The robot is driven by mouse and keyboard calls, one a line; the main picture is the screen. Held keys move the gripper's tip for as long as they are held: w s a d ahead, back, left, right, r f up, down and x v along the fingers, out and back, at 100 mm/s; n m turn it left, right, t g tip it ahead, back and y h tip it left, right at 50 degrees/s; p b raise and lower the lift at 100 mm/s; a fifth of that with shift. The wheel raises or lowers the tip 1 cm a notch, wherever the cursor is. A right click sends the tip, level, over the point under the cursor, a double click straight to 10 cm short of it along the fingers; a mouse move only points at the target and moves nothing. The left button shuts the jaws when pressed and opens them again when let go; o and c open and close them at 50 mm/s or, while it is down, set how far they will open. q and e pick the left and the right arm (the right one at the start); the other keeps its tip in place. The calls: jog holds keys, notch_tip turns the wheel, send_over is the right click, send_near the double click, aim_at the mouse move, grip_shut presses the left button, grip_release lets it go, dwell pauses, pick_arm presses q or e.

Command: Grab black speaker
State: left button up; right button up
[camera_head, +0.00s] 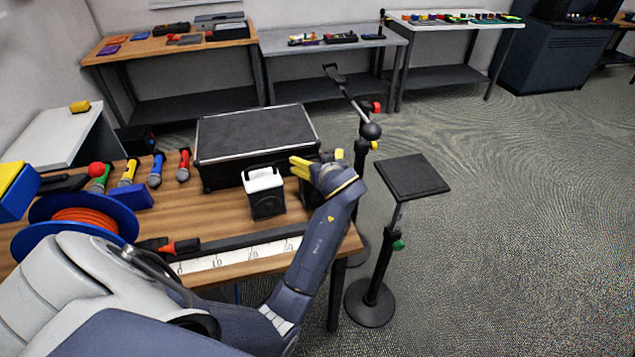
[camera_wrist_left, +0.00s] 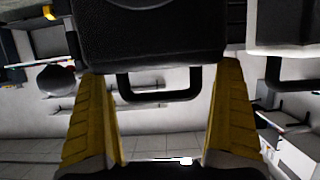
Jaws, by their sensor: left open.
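The black speaker (camera_head: 309,193) stands at the right end of the wooden table in the head view, partly hidden behind my left gripper (camera_head: 319,163). In the left wrist view the black speaker (camera_wrist_left: 150,38) fills the top middle, with its dark loop handle (camera_wrist_left: 158,95) between the yellow fingers. My left gripper (camera_wrist_left: 162,85) is open, with one finger on each side of the handle. I cannot tell whether the fingers touch it. My right gripper is not in view.
A white speaker (camera_head: 263,192) stands just left of the black one; it also shows in the left wrist view (camera_wrist_left: 285,28). A black case (camera_head: 256,135) lies behind. A stand with a flat black top (camera_head: 412,176) is to the right. Several microphones and a cable reel (camera_head: 60,208) are left.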

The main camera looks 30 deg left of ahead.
pick_arm(q)
jog(key=c, duration=1.5)
